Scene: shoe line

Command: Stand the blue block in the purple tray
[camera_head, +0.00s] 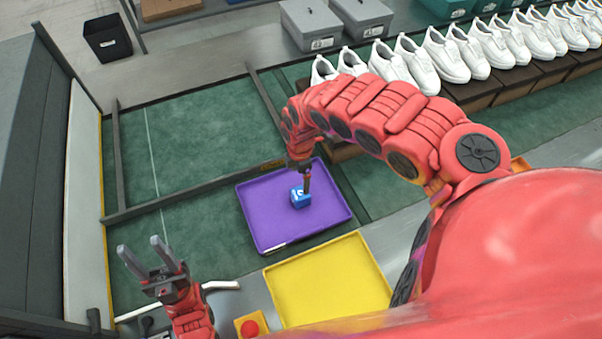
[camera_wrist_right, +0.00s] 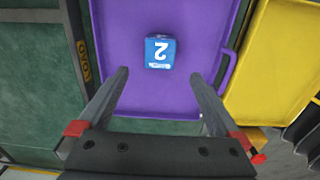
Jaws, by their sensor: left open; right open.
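The blue block (camera_head: 298,198) stands in the purple tray (camera_head: 262,220), right of the tray's middle in the head view. My right gripper (camera_head: 306,190) is over the tray beside the block. In the right wrist view its fingers (camera_wrist_right: 158,85) are apart and empty, with the block ahead of them and between their lines. The purple tray (camera_wrist_right: 110,40) fills the middle of that view. My left gripper (camera_head: 146,255) is open and empty at the lower left, away from the tray.
A yellow tray (camera_head: 330,285) lies in front of the purple one. A red button on a yellow box (camera_head: 249,327) is at the front edge. White shoes (camera_head: 440,55) line the back right, near grey bins (camera_head: 310,22). Green mat (camera_head: 190,140) left of the purple tray is clear.

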